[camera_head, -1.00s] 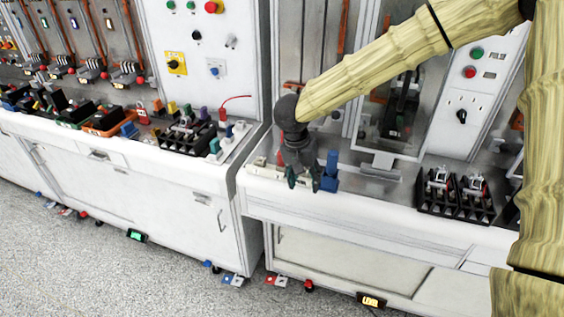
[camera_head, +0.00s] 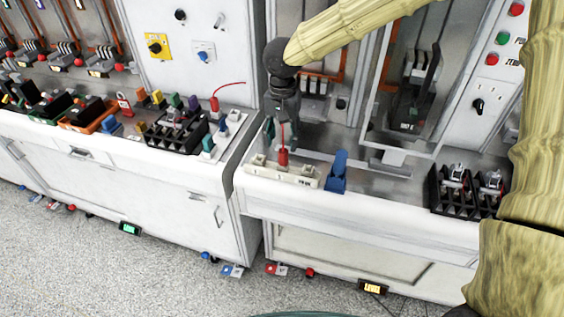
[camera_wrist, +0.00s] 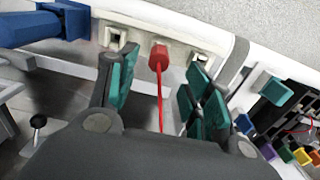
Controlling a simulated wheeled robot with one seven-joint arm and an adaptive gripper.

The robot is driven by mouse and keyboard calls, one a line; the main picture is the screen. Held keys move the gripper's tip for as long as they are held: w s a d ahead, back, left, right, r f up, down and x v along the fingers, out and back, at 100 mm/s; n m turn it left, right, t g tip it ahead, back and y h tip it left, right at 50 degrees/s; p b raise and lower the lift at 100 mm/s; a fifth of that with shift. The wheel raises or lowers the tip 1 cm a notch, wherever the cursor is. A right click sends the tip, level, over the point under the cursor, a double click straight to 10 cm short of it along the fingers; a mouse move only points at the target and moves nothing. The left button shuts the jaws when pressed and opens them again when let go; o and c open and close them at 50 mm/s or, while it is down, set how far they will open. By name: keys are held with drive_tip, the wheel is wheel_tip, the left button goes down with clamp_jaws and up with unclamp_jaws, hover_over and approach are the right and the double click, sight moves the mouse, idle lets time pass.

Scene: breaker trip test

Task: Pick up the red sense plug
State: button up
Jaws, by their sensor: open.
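The red sense plug (camera_head: 283,157) stands upright in a pale socket strip (camera_head: 308,180) near the front edge of the right bench. A thin red lead rises from it. My gripper (camera_head: 284,133) is above and around the lead, with its fingers apart. In the wrist view, the red plug (camera_wrist: 158,54) sits in the strip's middle, between two square sockets. The lead runs back between the teal-padded fingers of my open gripper (camera_wrist: 162,76). The plug lies just beyond the fingertips, and the pads do not appear to touch it.
A blue block-like part (camera_head: 338,172) stands right beside the strip. Black breaker units (camera_head: 466,190) sit farther right. Another red plug with a lead (camera_head: 214,103) stands on the left bench, near coloured plugs. A cabinet panel (camera_head: 400,90) rises behind.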

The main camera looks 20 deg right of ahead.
sight(283, 151)
drive_tip(key=shift+w+d+f, duration=0.1)
drive_tip(key=shift+w+f, duration=0.05)
drive_tip(key=shift+f, duration=0.45)
drive_tip(key=shift+s+f+p, duration=0.25)
drive_tip(key=shift+f+p, duration=0.15)
drive_tip(key=shift+p, duration=0.05)
wheel_tip(283, 151, down, 3)
drive_tip(key=shift+w+f+p, duration=0.1)
drive_tip(key=shift+w+p, duration=0.05)
drive_tip(key=shift+p, duration=0.4)
drive_tip(key=shift+f, duration=0.55)
drive_tip(key=c, duration=1.1)
